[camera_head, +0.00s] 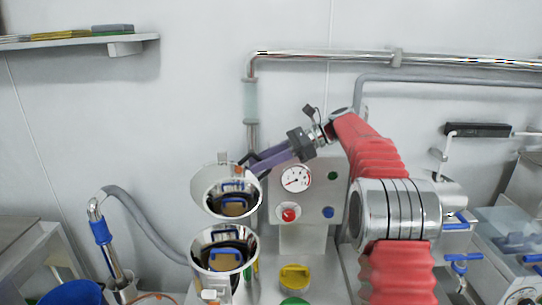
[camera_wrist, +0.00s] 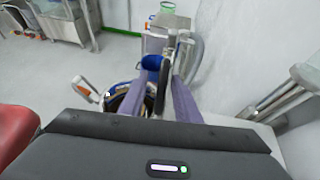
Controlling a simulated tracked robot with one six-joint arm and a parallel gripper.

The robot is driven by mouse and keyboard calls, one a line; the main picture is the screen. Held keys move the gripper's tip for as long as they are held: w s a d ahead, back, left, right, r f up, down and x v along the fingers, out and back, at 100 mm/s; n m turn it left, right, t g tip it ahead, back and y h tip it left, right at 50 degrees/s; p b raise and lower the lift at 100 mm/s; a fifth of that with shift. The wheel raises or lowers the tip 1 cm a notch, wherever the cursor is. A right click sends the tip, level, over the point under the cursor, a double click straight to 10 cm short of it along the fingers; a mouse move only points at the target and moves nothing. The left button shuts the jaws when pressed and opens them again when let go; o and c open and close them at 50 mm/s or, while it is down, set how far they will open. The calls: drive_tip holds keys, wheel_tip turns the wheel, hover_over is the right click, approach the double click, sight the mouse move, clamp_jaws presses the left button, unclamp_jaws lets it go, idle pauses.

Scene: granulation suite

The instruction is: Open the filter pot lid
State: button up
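The filter pot (camera_head: 195,262) is a shiny metal cylinder at the lower centre-left of the head view, with its mouth showing. Its round, mirror-like lid (camera_head: 200,190) stands raised and tilted above the pot, its inner face toward the head camera. An orange and white catch (camera_head: 210,295) shows at the pot's front. My gripper (camera_head: 252,165) has purple fingers with dark tips, spread apart beside the lid's upper right edge. I cannot tell whether a tip touches the lid. In the wrist view the fingers (camera_wrist: 168,72) straddle a gap, with a round rim partly hidden at left.
A panel with a gauge (camera_head: 296,178) and coloured buttons stands close behind my gripper. Pipes (camera_head: 320,56) run along the wall. A yellow cap (camera_head: 295,277) and a green one (camera_head: 295,301) are right of the pot. A hose (camera_head: 148,225) curves at left.

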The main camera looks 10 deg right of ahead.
drive_tip(key=v, duration=1.3)
drive_tip(key=shift+d, duration=0.2)
drive_tip(key=shift+w, duration=0.1)
drive_tip(key=shift+c, duration=0.5)
